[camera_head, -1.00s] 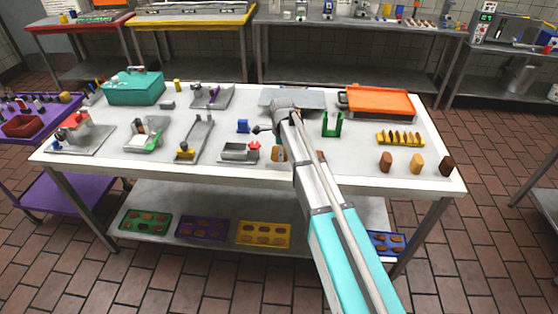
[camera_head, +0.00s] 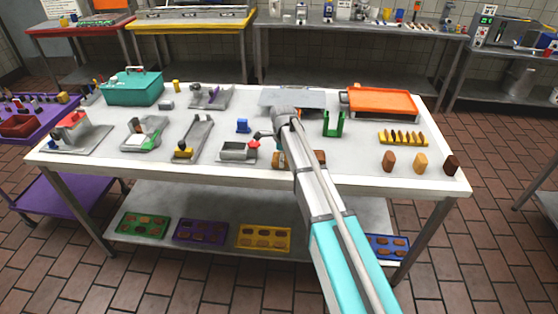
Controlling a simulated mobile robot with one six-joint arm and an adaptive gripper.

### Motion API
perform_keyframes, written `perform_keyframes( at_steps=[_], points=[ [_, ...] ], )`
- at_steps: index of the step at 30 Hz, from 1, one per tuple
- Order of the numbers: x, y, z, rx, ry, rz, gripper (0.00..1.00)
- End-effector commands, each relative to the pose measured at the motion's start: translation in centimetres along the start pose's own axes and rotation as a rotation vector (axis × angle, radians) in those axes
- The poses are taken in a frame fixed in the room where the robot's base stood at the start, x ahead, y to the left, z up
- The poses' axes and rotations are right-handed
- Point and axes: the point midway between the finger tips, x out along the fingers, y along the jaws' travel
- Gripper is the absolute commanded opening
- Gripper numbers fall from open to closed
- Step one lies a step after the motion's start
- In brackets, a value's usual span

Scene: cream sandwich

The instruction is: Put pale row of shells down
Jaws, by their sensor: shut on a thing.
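My gripper (camera_head: 264,135) is over the front middle of the white table, with its fingers mostly hidden behind my own arm. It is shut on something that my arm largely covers. Small tan and brown pieces show on both sides of my arm, a left one (camera_head: 279,159) and a right one (camera_head: 320,157); they look like parts of the row of shells, but its full shape and its contact with the table cannot be made out.
A grey tray with a red knob (camera_head: 238,152) stands just left of my gripper. A green stand (camera_head: 333,124) and an orange tray (camera_head: 381,103) are behind to the right. Brown, tan and dark lumps (camera_head: 420,163) stand near the right front edge. Narrow bare table shows between.

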Motion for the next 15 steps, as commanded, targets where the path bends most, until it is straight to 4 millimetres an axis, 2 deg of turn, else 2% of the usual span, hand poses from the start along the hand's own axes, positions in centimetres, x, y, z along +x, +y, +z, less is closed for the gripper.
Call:
perform_keyframes(
  at_steps=[10, 11, 13, 15],
  points=[
    [0.35, 0.00, -0.02, 0.000, 0.000, 0.000, 0.34],
    [0.33, 0.00, -0.02, 0.000, 0.000, 0.000, 0.83],
    [0.24, 0.00, -0.02, 0.000, 0.000, 0.000, 0.96],
    [0.23, 0.00, -0.01, 0.000, 0.000, 0.000, 1.00]
  ],
)
